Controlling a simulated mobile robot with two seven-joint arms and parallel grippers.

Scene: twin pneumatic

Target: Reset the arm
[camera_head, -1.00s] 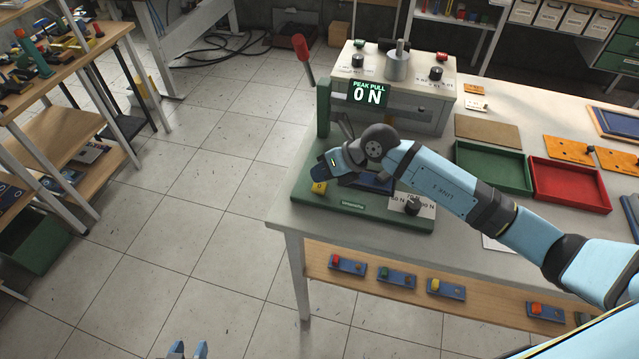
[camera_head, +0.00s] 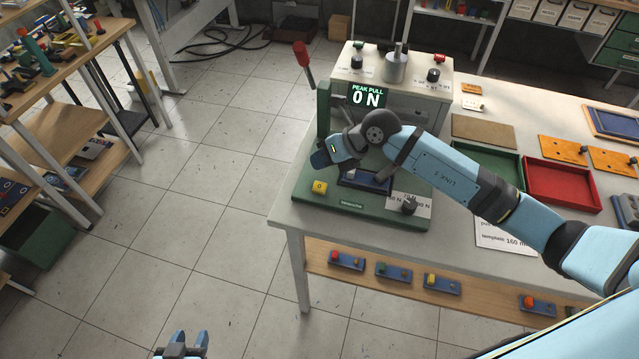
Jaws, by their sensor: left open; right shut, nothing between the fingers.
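My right gripper (camera_head: 324,156) hangs over the left part of the green pull-test stand (camera_head: 340,212), beside its upright post. It is shut with nothing seen in it; its fingertips are hard to make out. The stand has a lever with a red handle (camera_head: 302,52), tilted up and to the left, and a display (camera_head: 367,96) reading "PEAK PULL 0 N". A yellow button (camera_head: 319,187) sits at its front left and a black knob (camera_head: 409,207) at its front right. A blue block (camera_head: 366,183) on it is partly hidden. My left gripper (camera_head: 187,342) is open, low over the floor.
A green tray (camera_head: 489,167) and a red tray (camera_head: 563,187) stand on the table to the right of the stand. Small blue fixtures lie on the shelf below.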

